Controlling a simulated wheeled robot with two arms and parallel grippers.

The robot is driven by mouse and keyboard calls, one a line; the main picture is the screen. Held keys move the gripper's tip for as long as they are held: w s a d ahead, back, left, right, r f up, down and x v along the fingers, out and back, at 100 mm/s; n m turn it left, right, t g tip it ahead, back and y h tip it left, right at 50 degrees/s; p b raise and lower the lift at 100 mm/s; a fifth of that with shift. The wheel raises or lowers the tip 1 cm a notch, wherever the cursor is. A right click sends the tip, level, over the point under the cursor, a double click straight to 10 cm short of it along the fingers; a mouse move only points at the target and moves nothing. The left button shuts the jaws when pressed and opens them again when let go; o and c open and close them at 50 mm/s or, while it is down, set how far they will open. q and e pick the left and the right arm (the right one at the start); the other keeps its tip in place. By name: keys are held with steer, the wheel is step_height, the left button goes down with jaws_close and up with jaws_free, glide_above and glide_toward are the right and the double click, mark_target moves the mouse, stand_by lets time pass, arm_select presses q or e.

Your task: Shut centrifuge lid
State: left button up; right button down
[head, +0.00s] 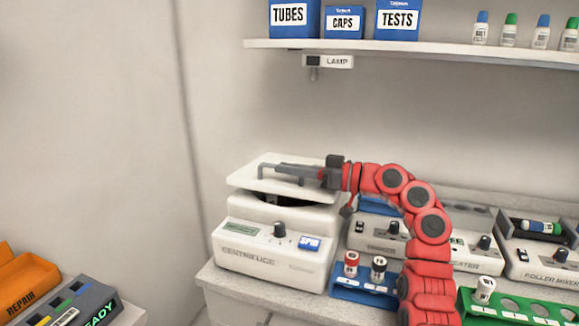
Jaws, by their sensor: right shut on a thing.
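The white centrifuge (270,262) stands on the counter, with a small screen, a dark knob and a blue SPIN button on its front. Its flat white lid (262,187) is partly open, tilted above the body, and a dark gap shows under it. A grey bar-shaped handle (275,168) runs across the lid's top. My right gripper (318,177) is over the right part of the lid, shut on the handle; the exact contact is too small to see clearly. My left gripper is out of view.
Right of the centrifuge are a blue rack (345,292) with capped tubes, a timer box (376,243), a green rack (500,312) and a roller mixer (541,263). A shelf (420,47) hangs above. An orange REPAIR bin (25,280) is at lower left.

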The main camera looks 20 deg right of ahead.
stand_by(0.3)
steer(key=c, duration=0.9)
jaws_free()
steer(key=b+v, duration=0.1)
steer(key=v, duration=1.6)
steer(key=shift+s+d, duration=0.2)
